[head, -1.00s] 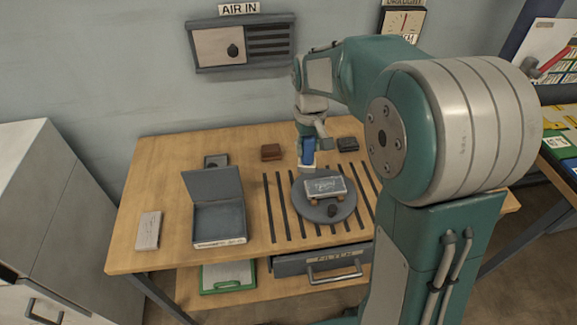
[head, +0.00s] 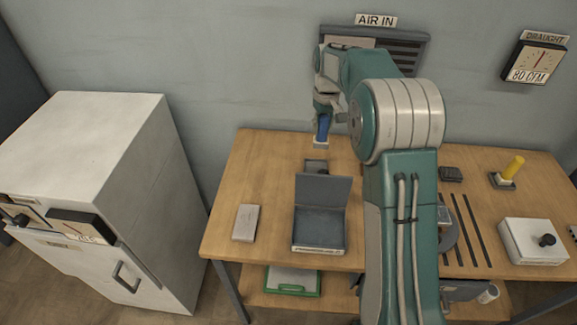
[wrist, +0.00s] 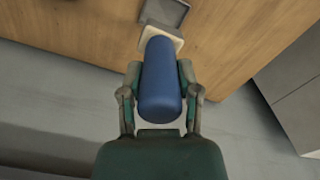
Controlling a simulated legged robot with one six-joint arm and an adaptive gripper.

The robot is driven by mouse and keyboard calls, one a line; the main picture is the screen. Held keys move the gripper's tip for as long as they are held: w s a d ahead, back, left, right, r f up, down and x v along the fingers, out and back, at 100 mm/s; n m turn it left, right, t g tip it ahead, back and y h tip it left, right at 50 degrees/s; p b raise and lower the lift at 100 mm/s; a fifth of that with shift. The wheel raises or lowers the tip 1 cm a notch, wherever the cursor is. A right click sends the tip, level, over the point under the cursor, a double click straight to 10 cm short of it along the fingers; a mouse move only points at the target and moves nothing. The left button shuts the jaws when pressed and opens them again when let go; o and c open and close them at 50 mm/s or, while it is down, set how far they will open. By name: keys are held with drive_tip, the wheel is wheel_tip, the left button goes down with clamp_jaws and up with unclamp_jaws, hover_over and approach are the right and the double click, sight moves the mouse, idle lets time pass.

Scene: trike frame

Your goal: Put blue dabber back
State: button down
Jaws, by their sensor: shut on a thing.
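The blue dabber (head: 322,128) is a blue cylinder with a pale end, held pointing down above the back of the wooden table. It also shows large in the wrist view (wrist: 161,80), between the two fingers. My gripper (wrist: 160,100) is shut on it. In the head view my gripper (head: 324,112) is at the upper middle, in front of the wall. A small dark square holder (head: 316,166) sits on the table below the dabber; in the wrist view a grey square holder (wrist: 166,12) shows just beyond the dabber's pale tip. I cannot tell the gap between them.
An open grey box (head: 320,225) with its lid raised stands in front of the holder. A pale block (head: 246,222) lies left of it. A yellow dabber (head: 513,167) stands in a holder at right, near a white lidded box (head: 533,241). A white cabinet (head: 90,180) stands left.

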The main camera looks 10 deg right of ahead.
drive_tip(key=shift+w+f, duration=0.2)
drive_tip(key=shift+w, duration=0.05)
drive_tip(key=f, duration=0.6)
drive_tip(key=a+f, duration=0.1)
drive_tip(key=f, duration=0.2)
drive_tip(key=shift+f, duration=0.25)
drive_tip(key=shift+d+f, duration=0.1)
drive_tip(key=shift+d, duration=0.1)
drive_tip(key=shift+c, duration=1.5)
unclamp_jaws()
drive_tip(key=shift+a+f, duration=0.1)
